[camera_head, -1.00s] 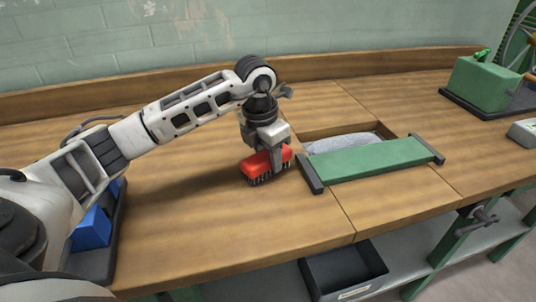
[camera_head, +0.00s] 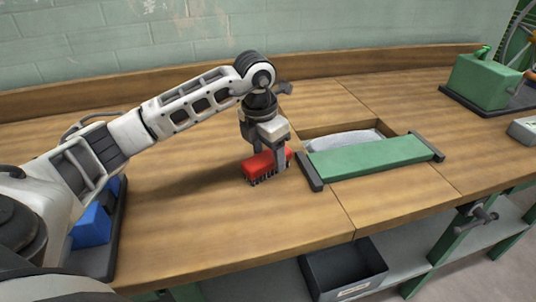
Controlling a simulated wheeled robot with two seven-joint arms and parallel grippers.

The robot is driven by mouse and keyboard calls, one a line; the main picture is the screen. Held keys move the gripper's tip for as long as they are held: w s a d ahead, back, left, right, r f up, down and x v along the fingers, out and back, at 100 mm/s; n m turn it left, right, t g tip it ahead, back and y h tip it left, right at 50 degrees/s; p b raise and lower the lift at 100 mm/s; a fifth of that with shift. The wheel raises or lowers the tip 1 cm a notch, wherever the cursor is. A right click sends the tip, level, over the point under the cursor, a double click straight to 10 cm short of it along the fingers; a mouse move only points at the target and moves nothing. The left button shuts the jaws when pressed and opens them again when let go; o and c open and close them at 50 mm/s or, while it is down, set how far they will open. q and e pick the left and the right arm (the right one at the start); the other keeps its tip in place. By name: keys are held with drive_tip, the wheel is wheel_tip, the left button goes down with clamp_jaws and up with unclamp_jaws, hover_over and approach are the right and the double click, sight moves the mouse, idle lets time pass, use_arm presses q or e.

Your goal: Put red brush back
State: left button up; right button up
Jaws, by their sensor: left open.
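The red brush (camera_head: 259,165) sits on the wooden workbench with its dark bristles facing down. It is just left of the dark left end bar of the green panel. My left gripper (camera_head: 266,155) points down over the brush, with its fingers on either side of it. The gripper is open, and one finger hides part of the brush. I cannot tell whether the fingers touch it. My right gripper is not in view.
The green panel (camera_head: 370,158) partly covers a recess holding a grey item (camera_head: 343,141). A dark tray with blue blocks (camera_head: 91,228) is at left. A green machine (camera_head: 482,84) stands at the back right. An open dark drawer (camera_head: 345,268) is below the bench edge.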

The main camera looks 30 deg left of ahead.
sight(261, 158)
use_arm(q)
wheel_tip(261, 158, up, 11)
drive_tip(key=s, duration=0.1)
drive_tip(key=shift+s+a+b, duration=0.25)
drive_tip(key=shift+s+b, duration=0.05)
drive_tip(key=shift+b, duration=0.05)
drive_tip(key=shift+f, duration=0.1)
